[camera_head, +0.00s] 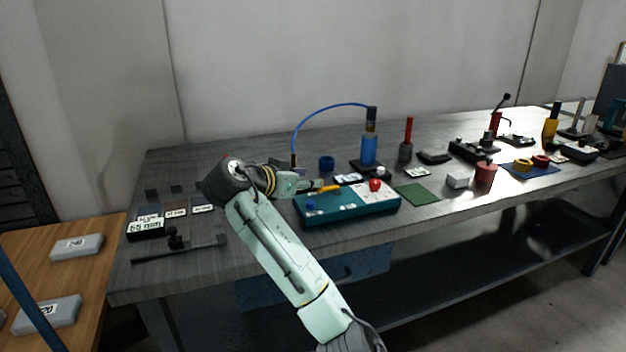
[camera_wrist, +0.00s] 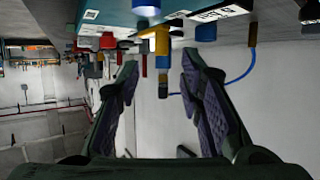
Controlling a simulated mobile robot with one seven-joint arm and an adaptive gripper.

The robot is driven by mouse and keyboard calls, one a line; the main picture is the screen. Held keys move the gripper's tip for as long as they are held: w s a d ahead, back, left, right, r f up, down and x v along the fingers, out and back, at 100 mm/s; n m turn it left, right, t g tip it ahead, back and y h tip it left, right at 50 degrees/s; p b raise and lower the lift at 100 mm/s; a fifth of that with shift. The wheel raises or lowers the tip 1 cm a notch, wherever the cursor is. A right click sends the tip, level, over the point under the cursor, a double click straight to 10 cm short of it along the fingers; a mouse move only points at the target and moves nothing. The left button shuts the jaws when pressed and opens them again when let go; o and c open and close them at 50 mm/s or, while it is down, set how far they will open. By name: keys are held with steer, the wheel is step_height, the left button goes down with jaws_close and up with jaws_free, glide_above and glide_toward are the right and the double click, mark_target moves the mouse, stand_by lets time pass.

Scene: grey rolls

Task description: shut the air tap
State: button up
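A teal box (camera_head: 350,206) with a pale top panel lies near the table's front edge. It carries a blue knob (camera_head: 310,206), a red knob (camera_head: 376,184) and a yellow lever (camera_head: 330,188); I take the lever to be the air tap's handle. My gripper (camera_head: 308,185) is at the box's left end, close to the lever. In the upside-down wrist view, my gripper (camera_wrist: 163,78) is open and empty. The yellow part (camera_wrist: 156,42) lies ahead between the fingertips, apparently untouched, and the blue knob (camera_wrist: 146,8) is above it. The tap's body is not clearly visible.
Behind the box stand a blue cylinder (camera_head: 369,149) with a curved blue hose (camera_head: 330,108) and a blue ring (camera_head: 326,162). A green mat (camera_head: 417,194) and a red pot (camera_head: 485,175) lie to the right. Small labelled blocks (camera_head: 148,226) lie left of my arm.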

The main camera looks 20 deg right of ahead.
steer(key=p+x, duration=0.1)
steer(key=x, duration=0.5)
steer(key=shift+w+d+f, duration=0.15)
steer(key=shift+w+d, duration=0.1)
steer(key=shift+w, duration=0.1)
steer(key=shift+c, duration=0.5)
jaws_close()
